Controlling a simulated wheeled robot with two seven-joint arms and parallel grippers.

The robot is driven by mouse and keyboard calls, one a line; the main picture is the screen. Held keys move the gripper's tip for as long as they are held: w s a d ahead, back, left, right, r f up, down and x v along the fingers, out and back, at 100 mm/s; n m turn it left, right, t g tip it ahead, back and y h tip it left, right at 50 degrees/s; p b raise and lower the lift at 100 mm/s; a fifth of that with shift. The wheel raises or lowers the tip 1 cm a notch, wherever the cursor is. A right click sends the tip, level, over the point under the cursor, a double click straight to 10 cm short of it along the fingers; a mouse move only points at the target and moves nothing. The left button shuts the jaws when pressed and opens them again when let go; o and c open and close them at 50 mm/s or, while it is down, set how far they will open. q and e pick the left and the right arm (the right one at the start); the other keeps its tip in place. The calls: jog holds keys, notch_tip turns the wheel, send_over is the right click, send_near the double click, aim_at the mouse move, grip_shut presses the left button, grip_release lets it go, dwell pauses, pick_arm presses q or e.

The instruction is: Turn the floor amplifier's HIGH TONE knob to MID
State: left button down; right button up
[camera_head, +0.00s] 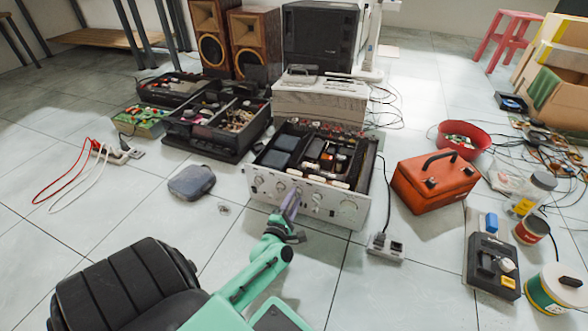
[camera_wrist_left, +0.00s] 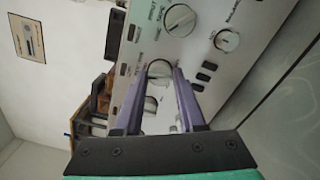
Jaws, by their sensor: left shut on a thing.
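The floor amplifier (camera_head: 318,197) stands open-topped on the tiles, its silver front panel towards me. Its panel (camera_wrist_left: 205,50) also shows at a slant in the left wrist view. My left gripper (camera_head: 291,200) reaches the panel left of its middle. In the left wrist view its purple fingers (camera_wrist_left: 161,74) are shut on a round silver knob (camera_wrist_left: 159,69), one finger on each side. A larger knob (camera_wrist_left: 180,19) is beyond the fingertips. The small panel lettering is too blurred to read surely, so the knob's setting cannot be told.
A red toolbox (camera_head: 435,183) stands right of the amplifier, with a power strip (camera_head: 384,247) on the floor before it. Black parts trays (camera_head: 215,150) are behind left. A grey pouch (camera_head: 191,183) lies left. Floor in front of the panel is mostly clear.

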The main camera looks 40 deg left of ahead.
pick_arm(q)
jog(key=shift+m+p, duration=0.45)
jog(key=shift+m, duration=0.75)
jog(key=shift+d, duration=0.1)
jog(key=c, duration=0.5)
grip_release()
jog(key=shift+s+p, duration=0.3)
jog(key=shift+s, duration=0.05)
jog(key=p+v, duration=0.2)
jog(key=v, duration=0.4)
jog(key=shift+s+d+p, duration=0.25)
jog(key=shift+s+p, duration=0.1)
